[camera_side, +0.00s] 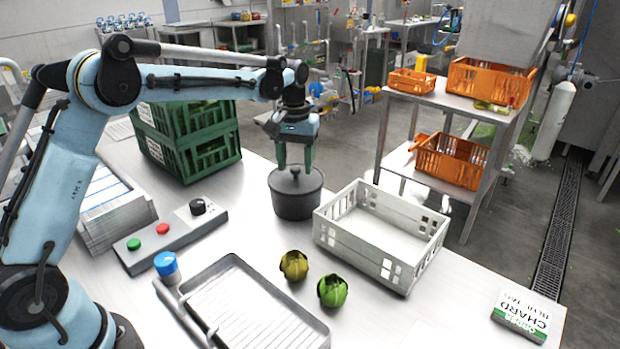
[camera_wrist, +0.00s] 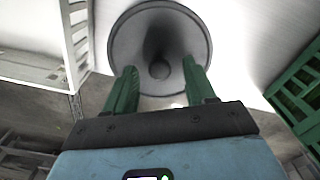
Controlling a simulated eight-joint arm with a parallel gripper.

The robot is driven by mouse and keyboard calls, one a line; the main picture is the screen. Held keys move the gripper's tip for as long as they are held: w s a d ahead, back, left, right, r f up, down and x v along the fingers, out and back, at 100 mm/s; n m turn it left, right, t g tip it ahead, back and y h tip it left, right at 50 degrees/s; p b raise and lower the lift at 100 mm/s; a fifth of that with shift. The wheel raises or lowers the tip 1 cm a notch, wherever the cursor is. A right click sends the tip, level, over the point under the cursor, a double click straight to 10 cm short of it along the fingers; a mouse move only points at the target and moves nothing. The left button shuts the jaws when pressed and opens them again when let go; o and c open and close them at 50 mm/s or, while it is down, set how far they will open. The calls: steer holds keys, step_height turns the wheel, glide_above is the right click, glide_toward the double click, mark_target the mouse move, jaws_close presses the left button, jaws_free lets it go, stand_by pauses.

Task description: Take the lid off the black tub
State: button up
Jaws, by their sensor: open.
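The black tub (camera_side: 296,204) stands upright on the steel table, between the green crates and the white crate. Its dark lid (camera_side: 295,182) sits on top, with a small knob in the middle. My gripper (camera_side: 295,168) points down over the lid, with its green fingers open on either side of the knob. In the wrist view the round lid (camera_wrist: 135,45) lies beyond the fingertips, and its knob (camera_wrist: 160,70) shows between the open fingers of my gripper (camera_wrist: 159,72). I cannot tell whether the fingers touch the lid.
A white crate (camera_side: 330,234) stands close to the tub's right. Stacked green crates (camera_side: 207,158) stand behind left.

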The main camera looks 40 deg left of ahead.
steer(key=shift+f, duration=0.35)
steer(key=shift+c, duration=0.3)
jaws_close()
steer(key=shift+r, duration=0.1)
